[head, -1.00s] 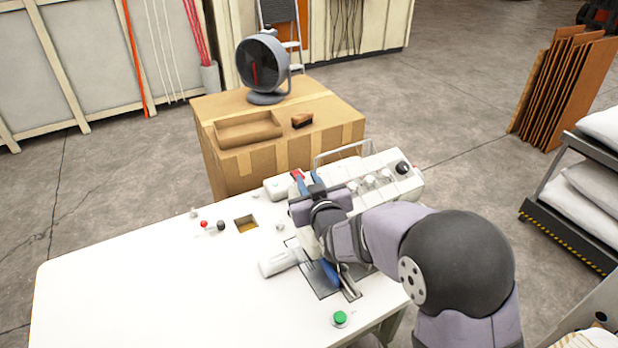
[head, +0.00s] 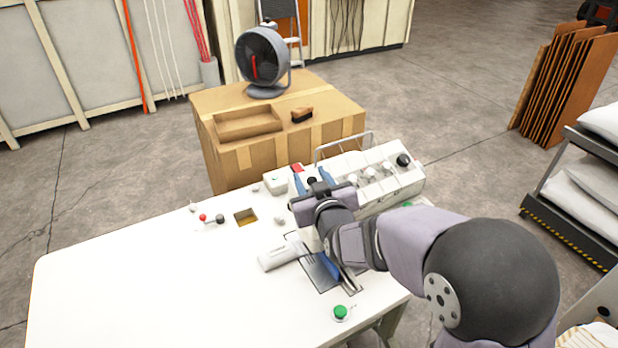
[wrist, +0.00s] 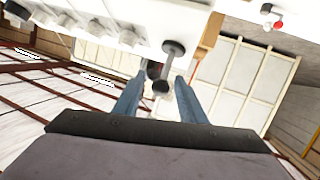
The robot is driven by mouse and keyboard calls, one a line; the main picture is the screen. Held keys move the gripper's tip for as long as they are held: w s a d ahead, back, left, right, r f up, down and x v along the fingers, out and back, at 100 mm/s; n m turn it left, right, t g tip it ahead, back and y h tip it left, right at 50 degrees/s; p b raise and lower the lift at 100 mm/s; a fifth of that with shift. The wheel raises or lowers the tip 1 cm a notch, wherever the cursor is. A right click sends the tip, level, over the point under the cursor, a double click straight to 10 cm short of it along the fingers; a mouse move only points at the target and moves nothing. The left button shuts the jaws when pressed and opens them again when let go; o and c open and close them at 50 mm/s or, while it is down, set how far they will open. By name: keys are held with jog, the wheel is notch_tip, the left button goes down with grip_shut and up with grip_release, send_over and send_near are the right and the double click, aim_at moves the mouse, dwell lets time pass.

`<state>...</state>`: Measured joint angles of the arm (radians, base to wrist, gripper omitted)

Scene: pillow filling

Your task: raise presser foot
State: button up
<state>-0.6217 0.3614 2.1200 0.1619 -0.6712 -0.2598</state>
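The white sewing machine (head: 385,182) stands on the far right part of the white table. My gripper (head: 312,174) is at the machine's left end, with its two blue fingers spread apart. In the wrist view my gripper (wrist: 161,78) is open. A grey rod with a dark round end (wrist: 160,87) shows between the fingers, running from a dark round mount (wrist: 173,47) on the white housing. I cannot tell whether either finger touches it. The presser foot itself is hidden in the head view behind my arm.
A green button (head: 341,312) sits at the table's (head: 130,290) front edge. A cardboard box (head: 280,155) with a fan (head: 263,60) stands behind. The table's left side is clear.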

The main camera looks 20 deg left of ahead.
jog(key=shift+b+v, duration=0.8)
jog(key=shift+v, duration=1.35)
jog(key=shift+o, duration=0.2)
jog(key=f+b, duration=0.1)
jog(key=b, duration=0.1)
jog(key=shift+w+d+f+t+b, duration=0.1)
jog(key=shift+t+b, duration=0.2)
jog(key=shift+t, duration=0.1)
jog(key=shift+f+y+b, duration=0.15)
jog(key=shift+y+b, duration=0.35)
jog(key=shift+b, duration=0.1)
jog(key=shift+t+b, duration=0.5)
jog(key=shift+r+y, duration=0.25)
jog(key=shift+y, duration=0.25)
jog(key=shift+r, duration=0.15)
jog(key=shift+w+a+p, duration=0.35)
jog(key=shift+w+a, duration=0.1)
jog(key=shift+w, duration=0.05)
jog(key=shift+p+x, duration=1.35)
jog(key=shift+x, duration=1.55)
